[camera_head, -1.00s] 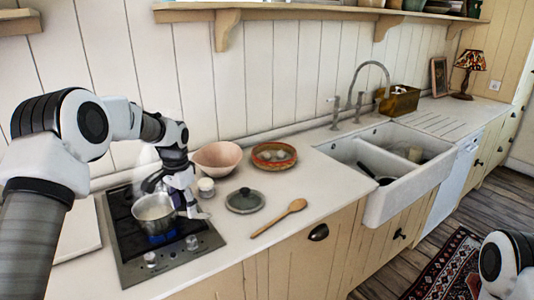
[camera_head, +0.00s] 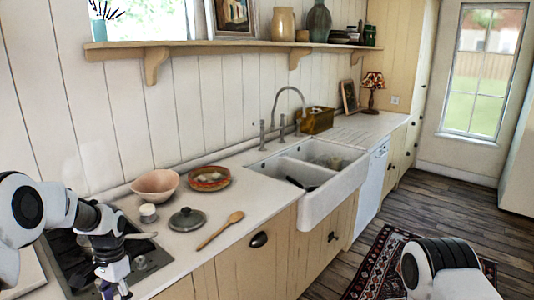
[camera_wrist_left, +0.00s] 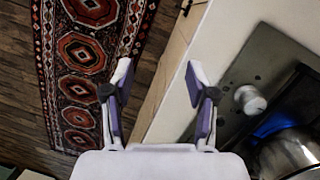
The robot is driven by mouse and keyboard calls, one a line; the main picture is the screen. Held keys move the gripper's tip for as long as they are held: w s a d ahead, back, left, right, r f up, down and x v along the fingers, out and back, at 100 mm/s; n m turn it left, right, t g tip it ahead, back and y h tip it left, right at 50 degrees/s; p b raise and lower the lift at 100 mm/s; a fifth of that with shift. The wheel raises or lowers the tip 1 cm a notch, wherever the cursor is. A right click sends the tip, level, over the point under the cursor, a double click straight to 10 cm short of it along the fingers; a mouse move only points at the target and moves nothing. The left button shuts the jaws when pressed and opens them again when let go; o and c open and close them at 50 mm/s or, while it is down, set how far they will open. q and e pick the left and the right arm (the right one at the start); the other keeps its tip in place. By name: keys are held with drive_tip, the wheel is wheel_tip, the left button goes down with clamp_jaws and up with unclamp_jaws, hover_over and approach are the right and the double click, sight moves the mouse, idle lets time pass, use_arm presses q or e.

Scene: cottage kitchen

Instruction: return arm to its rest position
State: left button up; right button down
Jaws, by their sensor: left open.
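My left arm (camera_head: 50,205) comes in from the left, and its wrist hangs at the front of the stove. My left gripper (camera_wrist_left: 158,78) is open with nothing between its fingers, above the counter's front edge. In the head view the left gripper (camera_head: 114,288) is at the bottom edge, partly cut off. A metal pot (camera_wrist_left: 288,152) stands on the stove (camera_wrist_left: 262,72), right of the gripper and apart from it. In the head view my arm hides most of the pot. Part of my right arm (camera_head: 440,268) shows at bottom right; its gripper is out of view.
A pink bowl (camera_head: 155,187), a patterned dish (camera_head: 209,179), a small white jar (camera_head: 148,213), a dark lid (camera_head: 187,219) and a wooden spoon (camera_head: 221,230) are on the counter. The sink (camera_head: 333,200) lies further right. A rug (camera_wrist_left: 85,60) covers the floor in front.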

use_arm(q)
drive_tip(key=s+d+f+g, duration=0.2)
drive_tip(key=s+d+f, duration=0.2)
drive_tip(key=s+f, duration=0.45)
drive_tip(key=s+d+f+g, duration=0.1)
drive_tip(key=s+d+f, duration=0.3)
drive_tip(key=s+f, duration=0.5)
drive_tip(key=s+d+f+n+t, duration=0.1)
drive_tip(key=s+d+f+n, duration=0.1)
drive_tip(key=s, duration=0.9)
drive_tip(key=s+d+f+n+t, duration=0.1)
drive_tip(key=s+d+f, duration=0.15)
drive_tip(key=s, duration=0.75)
drive_tip(key=w+n+t, duration=0.1)
drive_tip(key=w, duration=0.1)
drive_tip(key=w+r+n+t, duration=0.1)
drive_tip(key=w+t, duration=0.1)
drive_tip(key=shift+w+a+b, duration=0.1)
drive_tip(key=shift+a+b, duration=0.1)
drive_tip(key=shift+b, duration=0.15)
drive_tip(key=shift+r, duration=0.1)
